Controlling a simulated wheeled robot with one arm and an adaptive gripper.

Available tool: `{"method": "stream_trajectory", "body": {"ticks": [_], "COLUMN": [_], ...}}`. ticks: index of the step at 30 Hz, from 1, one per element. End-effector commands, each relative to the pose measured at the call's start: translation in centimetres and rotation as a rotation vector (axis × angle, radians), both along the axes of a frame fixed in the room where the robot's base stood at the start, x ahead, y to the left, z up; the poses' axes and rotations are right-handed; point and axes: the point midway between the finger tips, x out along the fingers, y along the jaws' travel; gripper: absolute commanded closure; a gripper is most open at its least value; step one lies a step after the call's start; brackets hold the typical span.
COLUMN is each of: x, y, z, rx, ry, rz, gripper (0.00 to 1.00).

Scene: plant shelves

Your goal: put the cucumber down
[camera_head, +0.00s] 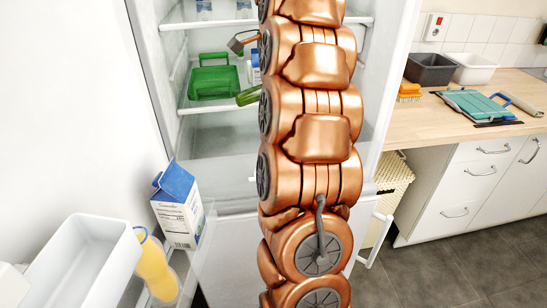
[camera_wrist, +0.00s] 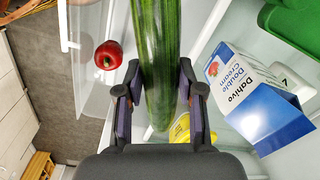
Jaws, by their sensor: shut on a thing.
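The cucumber (camera_wrist: 158,45) is long and dark green and runs from the top of the wrist view down between the fingers. My gripper (camera_wrist: 160,103) is shut on it, one finger on each side. In the head view one end of the cucumber (camera_head: 248,96) shows left of my arm, inside the open fridge at the level of a glass shelf (camera_head: 215,104). I cannot tell whether the cucumber touches the shelf.
A green tray (camera_head: 213,83) stands on the shelf, left of the cucumber. In the wrist view a cream carton (camera_wrist: 262,110) and a yellow thing (camera_wrist: 183,128) are on the right, and a red pepper (camera_wrist: 108,54) is on the left. A milk carton (camera_head: 178,205) stands in the door.

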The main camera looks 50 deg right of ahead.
Motion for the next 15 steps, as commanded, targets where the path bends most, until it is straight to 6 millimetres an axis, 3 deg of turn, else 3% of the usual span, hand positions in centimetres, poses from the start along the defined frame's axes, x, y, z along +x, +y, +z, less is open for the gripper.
{"method": "stream_trajectory", "body": {"ticks": [1,6,15], "x": [0.0,0.1,0.0], "y": [0.0,0.1,0.1], "z": [-1.1,-2.7,-4.5], "rx": [0.0,0.0,0.002], "ry": [-0.001,-0.001,0.003], "rz": [0.001,0.002,0.001], "gripper": [1.0,1.0,1.0]}}
